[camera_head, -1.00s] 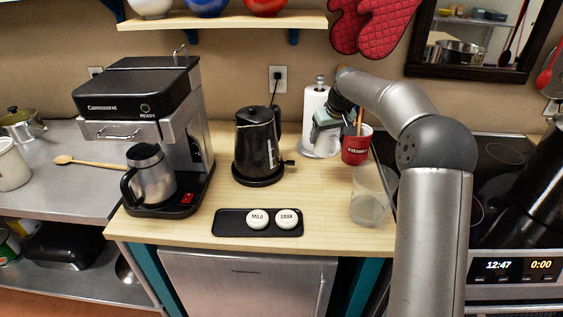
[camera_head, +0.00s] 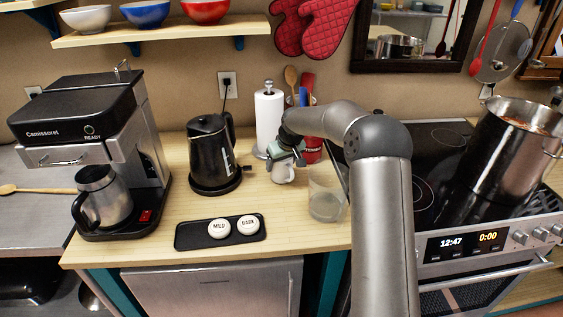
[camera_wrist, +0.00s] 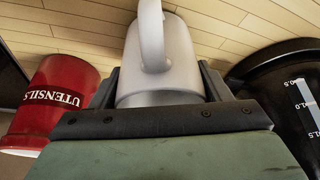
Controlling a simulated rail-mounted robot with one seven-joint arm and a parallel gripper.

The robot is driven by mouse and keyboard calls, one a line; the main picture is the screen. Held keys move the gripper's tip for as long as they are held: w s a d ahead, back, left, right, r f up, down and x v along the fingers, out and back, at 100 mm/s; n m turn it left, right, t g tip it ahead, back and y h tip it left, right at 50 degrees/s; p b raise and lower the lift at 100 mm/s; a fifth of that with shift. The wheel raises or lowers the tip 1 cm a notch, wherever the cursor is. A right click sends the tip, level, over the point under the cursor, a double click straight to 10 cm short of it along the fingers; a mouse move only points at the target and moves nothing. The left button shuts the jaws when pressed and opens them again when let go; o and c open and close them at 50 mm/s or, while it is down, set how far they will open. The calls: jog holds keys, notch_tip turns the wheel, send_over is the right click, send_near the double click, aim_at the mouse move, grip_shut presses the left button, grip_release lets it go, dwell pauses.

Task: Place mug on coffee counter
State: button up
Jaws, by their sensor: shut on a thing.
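A small white mug (camera_head: 284,173) is held in my gripper (camera_head: 287,155), over the back right part of the light wooden coffee counter (camera_head: 200,265). In the wrist view the pale mug (camera_wrist: 180,62) sits between the two dark fingers (camera_wrist: 160,88), its handle facing the camera. The fingers close on both its sides. The mug is low, near the counter top; I cannot tell whether its base touches. The coffee machine (camera_head: 75,115) with its steel carafe stands at the counter's left.
A black kettle (camera_head: 211,150) stands left of the mug, with a paper towel roll (camera_head: 269,118) behind. A red utensil holder (camera_head: 312,150) and a clear glass container (camera_head: 326,195) are close on the right. A black tray (camera_head: 195,238) lies in front; the middle counter is clear.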

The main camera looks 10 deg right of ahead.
jog(key=o, duration=1.2)
jog(key=shift+f, duration=0.1)
jog(key=shift+c, duration=0.2)
jog(key=shift+r, duration=0.3)
jog(key=b+v, duration=0.2)
jog(key=v, duration=0.9)
jog(key=shift+s+r, duration=0.25)
jog(key=shift+r, duration=0.1)
jog(key=s+a+f+m+g, duration=0.1)
jog(key=s+f+g, duration=0.1)
jog(key=s, duration=1.9)
jog(key=s+f+m+g+h, duration=0.1)
jog(key=s+f, duration=0.3)
jog(key=s, duration=1.8)
jog(key=shift+a+f+m+g, duration=0.25)
jog(key=shift+a+m+g, duration=0.15)
jog(key=shift+m, duration=0.4)
